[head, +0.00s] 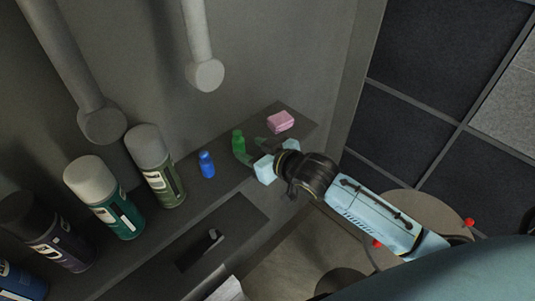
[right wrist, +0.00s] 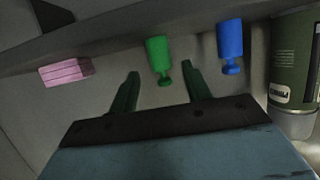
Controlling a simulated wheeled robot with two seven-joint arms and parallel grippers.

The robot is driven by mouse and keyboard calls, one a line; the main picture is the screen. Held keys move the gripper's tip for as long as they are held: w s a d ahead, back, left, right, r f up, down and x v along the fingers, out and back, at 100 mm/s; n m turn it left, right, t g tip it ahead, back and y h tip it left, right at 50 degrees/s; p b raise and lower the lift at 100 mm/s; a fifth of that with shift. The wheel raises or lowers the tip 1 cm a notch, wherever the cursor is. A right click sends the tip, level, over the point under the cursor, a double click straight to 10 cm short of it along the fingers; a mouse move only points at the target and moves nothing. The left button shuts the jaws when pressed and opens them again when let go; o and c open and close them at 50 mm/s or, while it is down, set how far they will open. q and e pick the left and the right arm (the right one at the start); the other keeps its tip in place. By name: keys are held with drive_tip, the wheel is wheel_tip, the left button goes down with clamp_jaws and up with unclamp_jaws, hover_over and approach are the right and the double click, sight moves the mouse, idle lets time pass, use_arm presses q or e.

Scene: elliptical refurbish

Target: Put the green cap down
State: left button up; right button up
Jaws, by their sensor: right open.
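The green cap (head: 238,140) stands on the dark shelf between a blue item and a pink block. It also shows in the right wrist view (right wrist: 158,50), where it appears bottom-up. My right gripper (head: 250,149) is open, with its two greenish fingers pointing at the cap. In the right wrist view the gripper (right wrist: 160,70) has the cap in the gap between its fingertips, with clear space on both sides and no visible contact. My left gripper is not in view.
A blue bottle-like item (head: 207,164) stands to the left of the cap. A pink block (head: 281,121) lies to its right near the shelf end. Several spray cans, one olive green (head: 155,166), line the shelf (head: 235,176) further left. A wall is behind.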

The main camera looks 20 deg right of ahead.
drive_tip(key=v, duration=0.6)
drive_tip(key=shift+f, duration=0.1)
idle(0.3)
